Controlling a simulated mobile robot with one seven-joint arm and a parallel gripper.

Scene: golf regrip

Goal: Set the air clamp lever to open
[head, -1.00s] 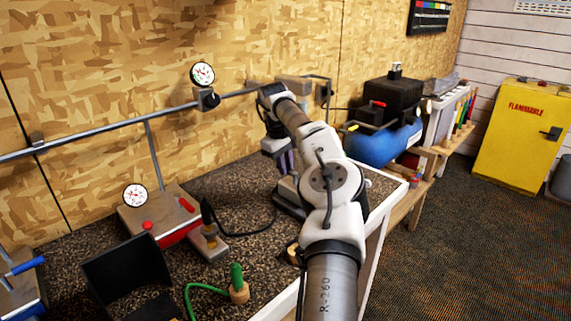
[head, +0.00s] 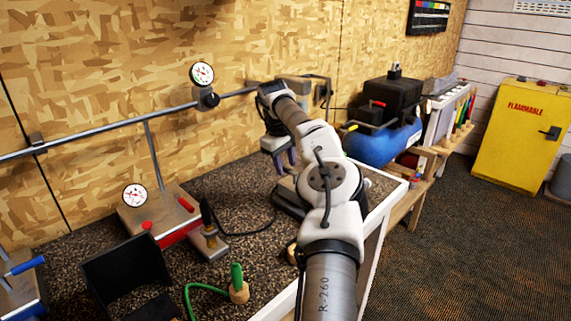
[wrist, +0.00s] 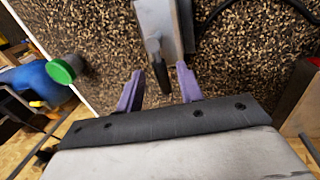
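My gripper (head: 284,164) is low over the far right part of the speckled bench. In the wrist view, its two purple fingers (wrist: 159,69) stand apart. A dark lever-like handle (wrist: 156,62) on a grey metal block (wrist: 158,20) points into the gap between them, with space on both sides. It looks like the air clamp lever, but no label shows. The fingers do not appear closed on it. In the head view my arm hides most of this block and the lever.
A green-topped cup (wrist: 63,70) and a blue tank (wrist: 30,82) are left in the wrist view. A pipe (head: 100,138) runs along the wall.

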